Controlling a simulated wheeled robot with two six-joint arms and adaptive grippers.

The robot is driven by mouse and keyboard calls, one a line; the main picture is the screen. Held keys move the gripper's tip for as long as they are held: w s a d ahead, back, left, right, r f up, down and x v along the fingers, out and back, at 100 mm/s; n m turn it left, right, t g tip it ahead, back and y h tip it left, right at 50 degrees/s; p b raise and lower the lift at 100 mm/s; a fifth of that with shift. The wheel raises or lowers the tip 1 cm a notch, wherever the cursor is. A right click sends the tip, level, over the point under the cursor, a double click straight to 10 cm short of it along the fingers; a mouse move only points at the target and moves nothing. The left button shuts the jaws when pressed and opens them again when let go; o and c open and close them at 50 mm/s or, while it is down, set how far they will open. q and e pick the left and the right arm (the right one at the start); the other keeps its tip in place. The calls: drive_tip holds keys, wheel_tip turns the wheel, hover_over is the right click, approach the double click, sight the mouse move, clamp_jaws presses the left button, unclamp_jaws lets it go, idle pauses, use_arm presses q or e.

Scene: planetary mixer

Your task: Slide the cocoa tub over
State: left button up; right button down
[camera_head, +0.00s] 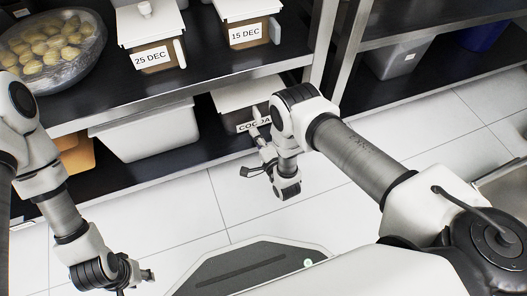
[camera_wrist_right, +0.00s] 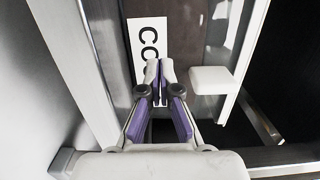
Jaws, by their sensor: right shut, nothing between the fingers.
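The cocoa tub (camera_head: 236,98) stands on the lower shelf, a brown-filled tub with a pale lid and a white label reading COCOA. My right arm hides its right part in the head view. In the right wrist view the tub's brown front (camera_wrist_right: 188,38) and part of its label are close ahead. My right gripper (camera_head: 257,136) is at the tub's front, shut and empty. In the wrist view the fingertips of this gripper (camera_wrist_right: 160,70) overlap the label; I cannot tell whether they touch. My left gripper (camera_head: 147,275) hangs low over the floor, too small to read.
A white bin (camera_head: 148,134) stands left of the tub, with an orange container (camera_head: 76,154) beyond it. Two labelled tubs (camera_head: 150,42) (camera_head: 243,22) and a wrapped bowl (camera_head: 50,48) are on the shelf above. A shelf post (camera_head: 322,45) rises at right. Floor in front is clear.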

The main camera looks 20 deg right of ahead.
sight(248, 124)
drive_tip(key=shift+w+a+f+b, duration=0.1)
drive_tip(key=shift+w+b, duration=0.1)
drive_tip(key=shift+w, duration=0.3)
drive_tip(key=shift+w+a+f+b, duration=0.1)
drive_tip(key=shift+w+b, duration=0.1)
drive_tip(key=shift+w, duration=0.3)
use_arm(q)
drive_tip(key=shift+f, duration=0.75)
use_arm(e)
drive_tip(key=shift+w+r, duration=0.2)
drive_tip(key=shift+r, duration=0.05)
drive_tip(key=shift+w+a+f+b, duration=0.15)
drive_tip(key=shift+w+b, duration=0.25)
drive_tip(key=shift+w, duration=0.85)
drive_tip(key=shift+w+a, duration=0.1)
drive_tip(key=shift+w, duration=0.3)
use_arm(q)
drive_tip(key=shift+w+f, duration=0.1)
drive_tip(key=shift+f, duration=0.35)
